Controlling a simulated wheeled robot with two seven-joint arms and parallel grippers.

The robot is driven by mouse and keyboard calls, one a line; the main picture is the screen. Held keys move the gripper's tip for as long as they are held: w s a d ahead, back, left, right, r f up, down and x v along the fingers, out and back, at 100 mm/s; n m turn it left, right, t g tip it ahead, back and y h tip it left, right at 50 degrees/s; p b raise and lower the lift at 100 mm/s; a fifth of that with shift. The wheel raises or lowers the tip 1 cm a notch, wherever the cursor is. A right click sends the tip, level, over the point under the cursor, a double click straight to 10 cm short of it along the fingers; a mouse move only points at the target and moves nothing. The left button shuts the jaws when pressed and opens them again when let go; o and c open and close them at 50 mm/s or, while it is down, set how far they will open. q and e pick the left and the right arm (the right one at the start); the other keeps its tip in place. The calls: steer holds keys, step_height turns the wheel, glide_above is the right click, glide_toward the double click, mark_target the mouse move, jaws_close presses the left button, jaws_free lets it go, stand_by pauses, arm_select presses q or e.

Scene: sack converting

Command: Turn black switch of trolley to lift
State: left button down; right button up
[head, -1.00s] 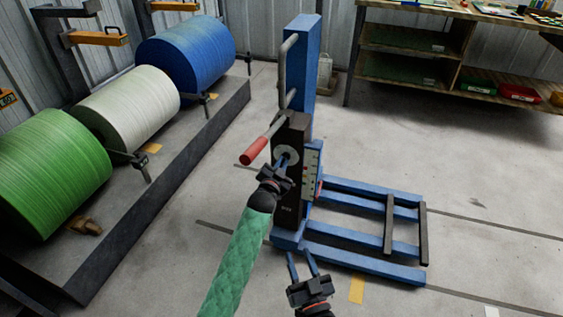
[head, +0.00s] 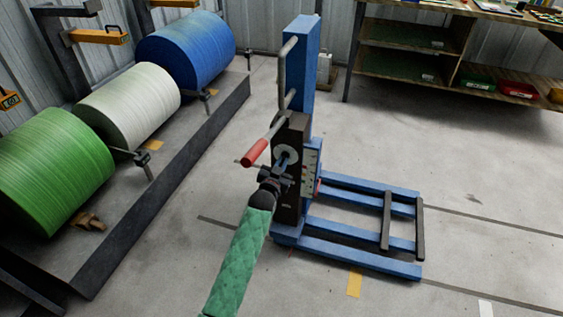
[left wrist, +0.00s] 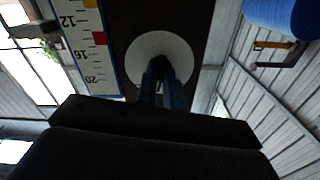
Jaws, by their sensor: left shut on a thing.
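The blue trolley (head: 303,75) stands upright on the floor, with a dark panel on its mast. The panel carries a pale round dial plate (head: 291,153), which also shows in the left wrist view (left wrist: 142,47). The black switch (left wrist: 156,66) is at the plate's middle, mostly hidden by my fingers. My left gripper (head: 284,160) is at the plate, its blue fingers (left wrist: 161,85) shut on the switch. My right gripper is out of view.
A red-gripped handle (head: 255,152) sticks out left of the mast, close to my left wrist. Blue fork legs (head: 360,262) reach right along the floor. Green, white and blue rolls lie on a dark platform at left. Floor at right is clear.

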arm_select(q)
steer(key=n+p, duration=0.6)
steer(key=n, duration=0.5)
steer(key=shift+d+n+p, duration=0.15)
steer(key=shift+n+p, duration=0.15)
steer(key=shift+n, duration=0.1)
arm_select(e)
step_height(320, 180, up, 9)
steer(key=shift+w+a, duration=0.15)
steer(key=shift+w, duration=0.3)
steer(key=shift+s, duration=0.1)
arm_select(q)
steer(key=c, duration=1.5)
jaws_free()
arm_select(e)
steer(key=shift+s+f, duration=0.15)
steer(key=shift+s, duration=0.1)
arm_select(q)
steer(key=v, duration=0.8)
steer(key=shift+r, duration=0.1)
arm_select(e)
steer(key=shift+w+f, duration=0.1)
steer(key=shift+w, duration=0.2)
